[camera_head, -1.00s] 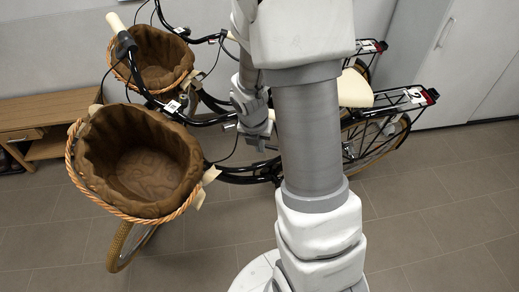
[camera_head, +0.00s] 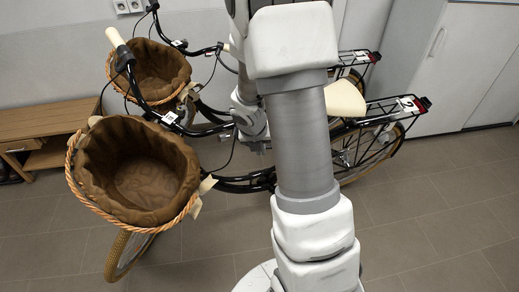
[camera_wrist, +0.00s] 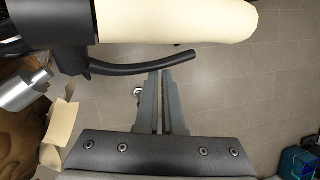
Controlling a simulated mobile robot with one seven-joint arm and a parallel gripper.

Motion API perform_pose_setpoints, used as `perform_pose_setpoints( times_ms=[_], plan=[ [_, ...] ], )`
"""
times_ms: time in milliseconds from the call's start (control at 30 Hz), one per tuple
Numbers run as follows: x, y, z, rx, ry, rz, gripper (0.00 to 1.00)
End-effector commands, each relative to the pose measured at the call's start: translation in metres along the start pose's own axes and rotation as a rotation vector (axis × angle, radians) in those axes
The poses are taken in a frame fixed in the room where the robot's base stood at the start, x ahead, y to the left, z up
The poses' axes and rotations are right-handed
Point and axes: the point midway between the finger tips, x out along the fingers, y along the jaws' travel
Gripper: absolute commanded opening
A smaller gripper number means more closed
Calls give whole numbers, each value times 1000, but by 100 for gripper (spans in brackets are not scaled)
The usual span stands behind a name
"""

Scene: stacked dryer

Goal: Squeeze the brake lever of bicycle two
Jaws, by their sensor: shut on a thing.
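Bicycle two, the nearer black bicycle with a 2 on its rear rack (camera_head: 403,106), stands across the head view. Its wicker basket (camera_head: 143,172) with brown lining is at the left. In the wrist view a cream handlebar grip (camera_wrist: 180,20) crosses the top, with the black brake lever (camera_wrist: 135,67) just below it. My gripper (camera_wrist: 162,73) points up at the lever. Its two grey fingers are close together, with their tips at the lever's outer part, shut on it. In the head view my arm hides the fingers and this lever.
A second bicycle with its own basket (camera_head: 150,70) stands close behind. A wooden bench (camera_head: 50,122) is at the left and a white cabinet (camera_head: 455,60) at the right. Tiled floor (camera_head: 430,220) is clear in front.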

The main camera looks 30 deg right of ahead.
Motion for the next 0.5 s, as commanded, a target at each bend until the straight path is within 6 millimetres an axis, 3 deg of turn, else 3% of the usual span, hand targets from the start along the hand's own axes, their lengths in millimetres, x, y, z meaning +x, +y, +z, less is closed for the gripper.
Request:
perform_pose_setpoints(
  times_ms=[67, 500],
  plan=[
    [-2, 0, 7, 5, -16, 4, 0],
    [-6, 12, -4, 2, -14, 5, 0]
  ],
)
